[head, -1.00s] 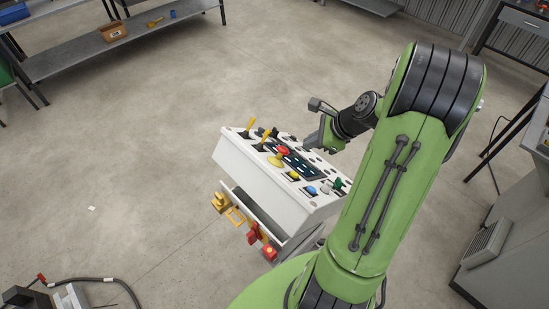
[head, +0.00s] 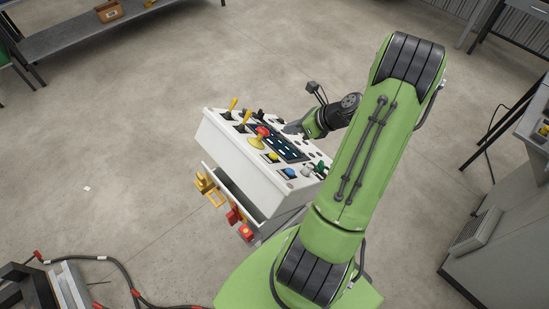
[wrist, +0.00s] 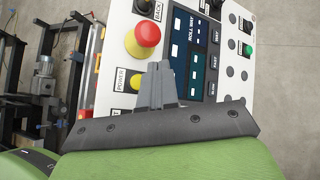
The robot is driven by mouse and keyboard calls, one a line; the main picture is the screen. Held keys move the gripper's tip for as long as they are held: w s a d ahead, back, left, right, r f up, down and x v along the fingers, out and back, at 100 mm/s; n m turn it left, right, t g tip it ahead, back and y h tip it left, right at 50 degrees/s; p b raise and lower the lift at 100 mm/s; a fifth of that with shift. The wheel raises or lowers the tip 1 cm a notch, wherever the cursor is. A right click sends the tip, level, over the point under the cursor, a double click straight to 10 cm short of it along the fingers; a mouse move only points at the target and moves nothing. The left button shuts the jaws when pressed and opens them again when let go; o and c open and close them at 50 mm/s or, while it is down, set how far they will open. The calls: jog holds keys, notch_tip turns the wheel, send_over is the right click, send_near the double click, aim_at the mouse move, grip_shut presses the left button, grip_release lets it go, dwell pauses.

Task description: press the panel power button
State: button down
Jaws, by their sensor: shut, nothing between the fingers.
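The control panel (head: 235,150) is a white sloped box on a stand in the middle of the head view. In the wrist view a yellow button (wrist: 136,84) sits beside a label (wrist: 121,79) reading POWER. It is just left of my gripper (wrist: 160,68), whose grey fingers are shut and empty and partly cover the panel face. A yellow button also shows near the front edge in the head view (head: 272,157). My gripper reaches over the panel from its far side in the head view (head: 292,128). Contact with the panel cannot be told.
A red mushroom button (wrist: 147,35) on a yellow base stands up close to the fingertips. A dark screen (wrist: 190,60) lies to their right, with a green button (wrist: 247,49) beyond. Yellow levers (head: 233,104) rise at the panel's left. Open floor lies to the left.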

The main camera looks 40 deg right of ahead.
aim_at(273, 156)
jog(key=a+f+b, duration=0.1)
jog(key=f+b, duration=0.1)
jog(key=a+f+b, duration=0.1)
jog(key=a+f, duration=0.1)
jog(key=shift+f+b, duration=0.15)
jog(key=shift+b, duration=0.25)
jog(key=shift+a+f, duration=0.3)
jog(key=shift+a, duration=0.15)
dwell(1.2)
jog(key=shift+a+f, duration=0.3)
jog(key=shift+s+a+f+b, duration=0.1)
jog(key=shift+a+f+b, duration=0.15)
jog(key=shift+f+b, duration=0.1)
dwell(0.6)
jog(key=shift+r, duration=0.15)
jog(key=shift+d+r+p, duration=0.55)
jog(key=shift+p, duration=0.4)
